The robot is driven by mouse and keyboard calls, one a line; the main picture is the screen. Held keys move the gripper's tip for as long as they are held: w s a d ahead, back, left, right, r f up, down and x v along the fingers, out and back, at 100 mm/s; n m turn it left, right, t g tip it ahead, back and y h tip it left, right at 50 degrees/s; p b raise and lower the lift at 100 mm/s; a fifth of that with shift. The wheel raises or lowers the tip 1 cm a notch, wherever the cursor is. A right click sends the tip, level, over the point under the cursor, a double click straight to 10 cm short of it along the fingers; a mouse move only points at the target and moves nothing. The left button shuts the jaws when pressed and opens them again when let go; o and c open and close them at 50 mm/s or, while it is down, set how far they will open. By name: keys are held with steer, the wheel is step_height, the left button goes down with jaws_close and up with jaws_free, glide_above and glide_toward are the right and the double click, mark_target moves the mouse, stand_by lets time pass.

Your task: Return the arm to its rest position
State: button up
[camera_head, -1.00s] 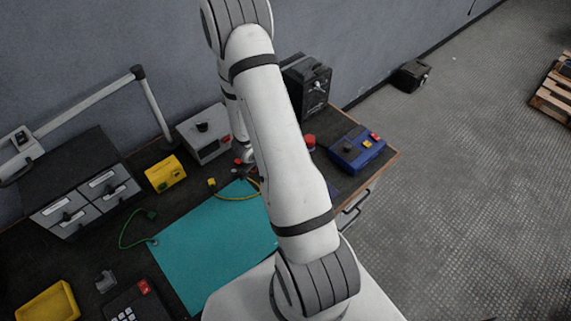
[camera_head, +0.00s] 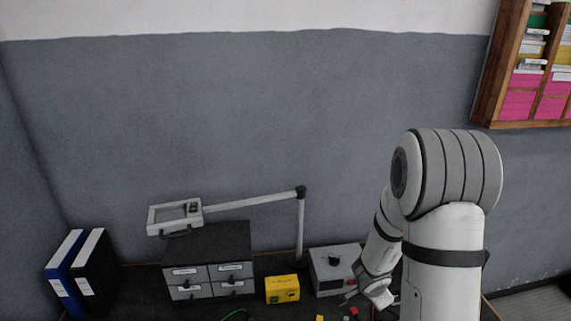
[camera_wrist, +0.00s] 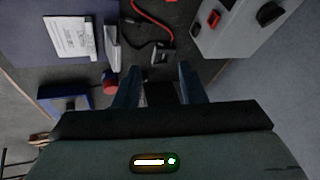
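My arm rises at the right of the head view and bends down at the elbow toward the bench. The end of the arm shows low beside the grey box, partly cut by the picture edge, and its fingers are not clear there. In the wrist view my gripper (camera_wrist: 158,82) has two bluish fingers standing apart. I see no object clearly held; a dark patch lies between the finger bases.
The bench holds a grey box (camera_head: 334,270), a yellow box (camera_head: 282,289), a drawer unit (camera_head: 207,270), a lamp arm (camera_head: 250,203) and binders (camera_head: 92,272). A wooden shelf (camera_head: 483,90) hangs right. A red cable (camera_wrist: 153,20) shows in the wrist view.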

steer(key=s+a+r+n+t+y, duration=0.1)
steer(key=s+a+r+n+y, duration=0.15)
steer(key=a+r, duration=0.35)
steer(key=s+a+r+n+y, duration=0.15)
steer(key=a+r+n, duration=0.3)
steer(key=r, duration=0.45)
steer(key=s+r+n+g, duration=0.1)
steer(key=s+r+n, duration=0.2)
steer(key=s, duration=0.5)
steer(key=s+r+n+g, duration=0.1)
steer(key=s+r+n, duration=0.2)
steer(key=s, duration=0.6)
step_height(320, 180, up, 3)
steer(key=shift+d+f+h, duration=0.15)
steer(key=shift+d+h, duration=0.25)
steer(key=shift+d, duration=0.05)
steer(key=shift+c, duration=0.6)
